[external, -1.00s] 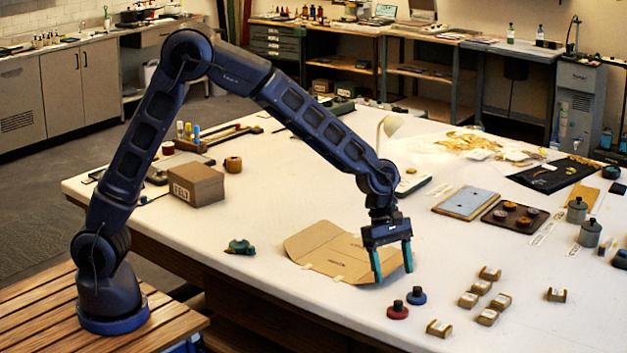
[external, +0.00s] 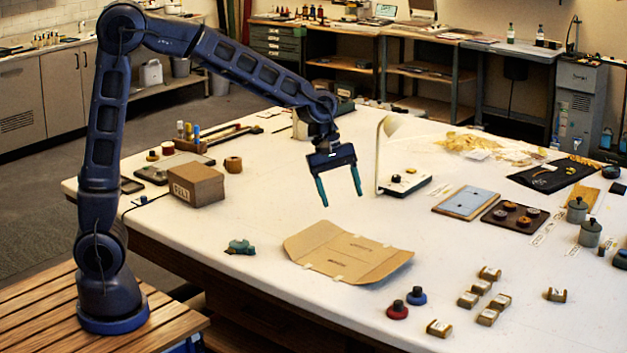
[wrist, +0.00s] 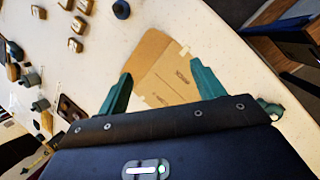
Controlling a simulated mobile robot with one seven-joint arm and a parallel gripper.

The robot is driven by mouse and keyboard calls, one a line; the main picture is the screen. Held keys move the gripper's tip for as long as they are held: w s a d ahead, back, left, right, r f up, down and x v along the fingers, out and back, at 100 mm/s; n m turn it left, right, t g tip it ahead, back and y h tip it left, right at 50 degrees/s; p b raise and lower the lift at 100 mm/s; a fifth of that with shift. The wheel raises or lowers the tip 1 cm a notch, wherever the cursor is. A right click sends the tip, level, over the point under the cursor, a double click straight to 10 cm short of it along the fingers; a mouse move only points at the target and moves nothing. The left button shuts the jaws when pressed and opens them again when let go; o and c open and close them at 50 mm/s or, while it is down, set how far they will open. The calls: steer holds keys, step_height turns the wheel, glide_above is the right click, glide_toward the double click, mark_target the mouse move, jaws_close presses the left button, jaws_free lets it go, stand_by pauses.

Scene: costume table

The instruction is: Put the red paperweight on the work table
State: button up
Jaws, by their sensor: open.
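The red paperweight (external: 398,310), a low round disc with a dark knob, rests upright on the white table (external: 250,285) near its front edge. A similar blue paperweight (external: 417,296) stands just behind and to its right. My gripper (external: 341,198) is open and empty, raised above the table behind the cardboard folder, well up and left of the red paperweight. In the wrist view its teal fingers (wrist: 160,72) are spread, with nothing between them but the folder below. I cannot make out the red paperweight in the wrist view.
An open cardboard folder (external: 345,254) lies left of the paperweights. Several small tan blocks (external: 468,299) are to their right. A teal tape dispenser (external: 240,247), a brown box (external: 196,184) and a white lamp (external: 380,150) stand on the table. The middle is mostly clear.

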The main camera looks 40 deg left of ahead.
steer(key=s+a+r+m+t+y, duration=0.1)
steer(key=s+a+r+m, duration=0.25)
steer(key=a, duration=0.85)
steer(key=s+a+r+m+t, duration=0.2)
steer(key=a+r, duration=0.2)
steer(key=a, duration=0.8)
steer(key=s+a+f+m+t+y, duration=0.1)
steer(key=s+a+m+y, duration=0.2)
steer(key=s+a, duration=1.1)
steer(key=a+m, duration=0.1)
steer(key=a, duration=0.1)
steer(key=shift+a+f+t, duration=0.2)
steer(key=shift+a+t, duration=0.15)
steer(key=shift+t, duration=0.05)
